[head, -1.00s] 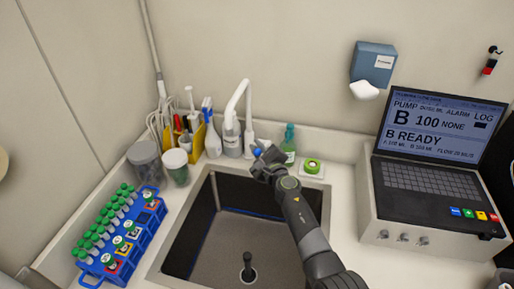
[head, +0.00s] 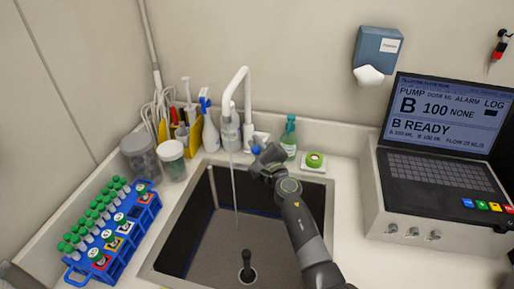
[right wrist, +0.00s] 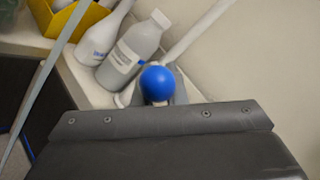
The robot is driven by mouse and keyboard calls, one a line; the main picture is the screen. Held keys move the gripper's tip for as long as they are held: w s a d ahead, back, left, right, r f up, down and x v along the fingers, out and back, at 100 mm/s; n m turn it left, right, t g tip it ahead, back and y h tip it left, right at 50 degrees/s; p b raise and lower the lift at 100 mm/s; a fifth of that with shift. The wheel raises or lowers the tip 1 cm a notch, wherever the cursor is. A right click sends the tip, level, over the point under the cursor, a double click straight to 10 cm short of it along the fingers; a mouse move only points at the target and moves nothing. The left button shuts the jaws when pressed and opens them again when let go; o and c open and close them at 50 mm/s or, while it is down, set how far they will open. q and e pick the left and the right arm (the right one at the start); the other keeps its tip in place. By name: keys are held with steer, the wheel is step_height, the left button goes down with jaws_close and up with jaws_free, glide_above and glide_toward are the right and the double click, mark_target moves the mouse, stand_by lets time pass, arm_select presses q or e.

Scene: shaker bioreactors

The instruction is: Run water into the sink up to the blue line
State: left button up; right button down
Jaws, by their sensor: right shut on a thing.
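The sink (head: 172,235) is a dark basin with a pale rim, in the middle of the head view. A thin blue line shows faintly on its inner wall. A black upright plug (head: 246,265) stands in its floor. The white tap (head: 238,85) arches over the back edge, and a thin stream of water (head: 234,190) falls from it into the basin. No clear water level shows. My right gripper (head: 262,158) is shut at the tap's blue knob (right wrist: 158,83), right of the tap; its fingertips are largely hidden. My left gripper is out of view.
Bottles and a yellow tool holder (head: 190,133) stand behind the sink, left of the tap. A blue tube rack (head: 125,240) is at left, a laptop-like pump console (head: 435,170) at right.

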steer(key=shift+a+r, duration=0.15)
steer(key=c, duration=1.5)
jaws_free()
steer(key=shift+a, duration=0.1)
steer(key=shift+s, duration=0.1)
steer(key=shift+v, duration=8.65)
steer(key=shift+r, duration=0.1)
steer(key=shift+c, duration=0.2)
